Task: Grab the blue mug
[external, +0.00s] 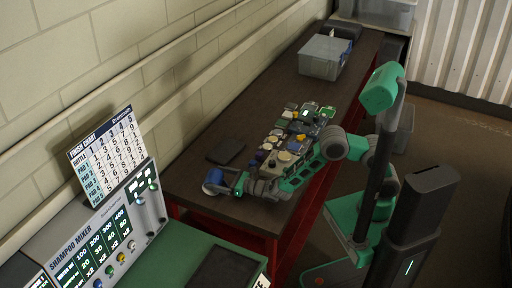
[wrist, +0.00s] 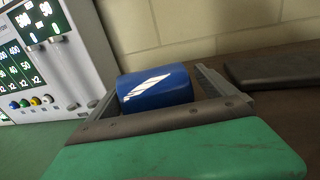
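The blue mug (wrist: 155,88) has a white slanted mark and sits between the two fingers of my gripper (wrist: 160,98) in the wrist view. It lies close to the left finger, and a narrow gap shows between it and the right finger. The fingers are wide apart, so my gripper looks open around the mug. The mug's lower part is hidden behind the gripper body. In the external view, the mug (external: 214,180) is at the near left edge of the dark bench, right at the tip of my gripper (external: 236,184). Its handle cannot be made out.
A dark flat pad (external: 225,150) lies on the bench (external: 262,98) behind the mug. Several small jars and boxes (external: 285,150) crowd the bench by my arm. A grey bin (external: 324,57) stands at the far end. The shampoo mixer (external: 105,235) stands at the left.

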